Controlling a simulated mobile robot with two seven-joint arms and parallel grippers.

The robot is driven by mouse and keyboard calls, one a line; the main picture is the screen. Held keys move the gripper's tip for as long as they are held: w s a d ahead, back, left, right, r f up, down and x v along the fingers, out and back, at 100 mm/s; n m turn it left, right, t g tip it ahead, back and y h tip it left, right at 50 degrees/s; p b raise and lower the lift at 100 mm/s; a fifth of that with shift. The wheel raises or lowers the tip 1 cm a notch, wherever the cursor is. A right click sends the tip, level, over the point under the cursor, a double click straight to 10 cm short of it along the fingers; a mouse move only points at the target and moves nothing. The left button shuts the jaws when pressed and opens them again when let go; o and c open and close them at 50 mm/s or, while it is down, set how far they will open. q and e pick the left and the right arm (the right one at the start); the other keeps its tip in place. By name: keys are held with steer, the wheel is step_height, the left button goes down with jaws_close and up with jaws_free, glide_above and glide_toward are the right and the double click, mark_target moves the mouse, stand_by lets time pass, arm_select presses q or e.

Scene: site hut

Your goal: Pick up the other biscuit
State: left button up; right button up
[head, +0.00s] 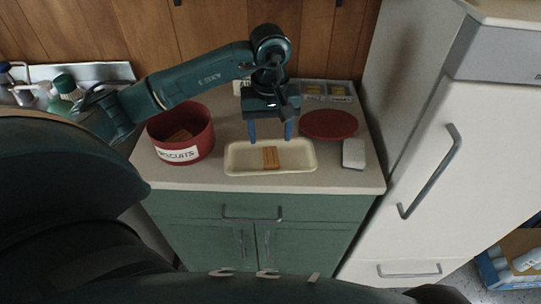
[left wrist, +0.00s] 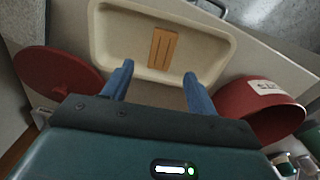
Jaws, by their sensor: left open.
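An orange-brown rectangular biscuit (head: 270,158) lies in a shallow cream tray (head: 238,168) on the counter. In the left wrist view the biscuit (left wrist: 162,48) lies near the middle of the tray (left wrist: 103,35). A red round tin (head: 199,145) labelled for biscuits stands open left of the tray, with another brown biscuit (head: 181,136) visible inside. My left gripper (head: 270,138) is open and empty, pointing down above the tray, with its two blue fingers apart. In the left wrist view its fingertips (left wrist: 158,72) stand apart on the near side of the biscuit. My right gripper is not in view.
A red round lid (head: 328,124) lies right of the tray, with a pale block (head: 354,153) beside it. A small tray with yellowish contents (head: 326,91) is at the back. A white fridge (head: 430,170) stands right of the counter. Bottles (head: 66,88) are at left.

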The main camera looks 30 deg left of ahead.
mark_target(270, 154)
arm_select(q)
steer(key=shift+s+f, duration=0.1)
steer(key=shift+f, duration=0.3)
step_height(270, 154, down, 4)
steer(key=shift+f+p, duration=0.25)
steer(key=shift+p, duration=0.35)
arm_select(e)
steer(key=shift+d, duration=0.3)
